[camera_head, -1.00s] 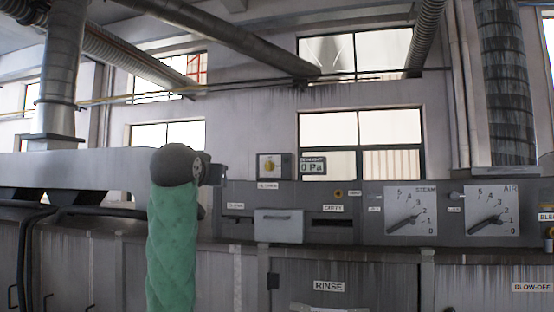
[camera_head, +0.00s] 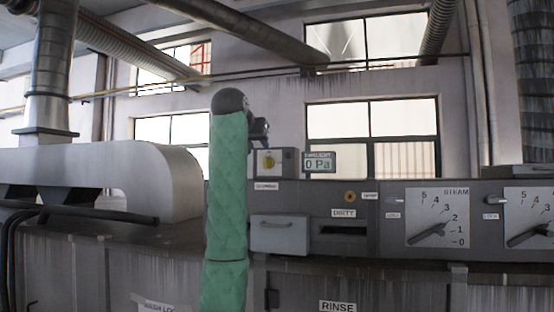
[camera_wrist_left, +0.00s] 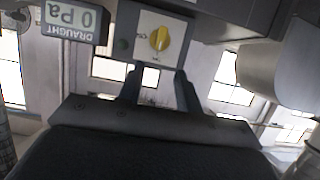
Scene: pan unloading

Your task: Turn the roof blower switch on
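A yellow rotary knob (camera_head: 267,162) sits on the pale face of a small grey switch box (camera_head: 289,162) behind the counter. A label below the box is too small to read surely. In the left wrist view, which is upside down, the knob (camera_wrist_left: 159,39) shows near the top centre. My left gripper (camera_head: 260,129) is a dark shape at the end of the green-sleeved arm, just above and left of the box in the head view. In the wrist view its fingers (camera_wrist_left: 157,72) are apart and empty, pointing toward the box, with the knob between their lines. No contact shows. My right gripper is not in view.
A draught display reading 0 Pa (camera_head: 319,162) stands beside the box. Below are a grey drawer (camera_head: 280,235), a slot labelled DIRTY (camera_head: 343,231) and a STEAM dial (camera_head: 435,217). A large rounded grey housing (camera_head: 110,175) is at left.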

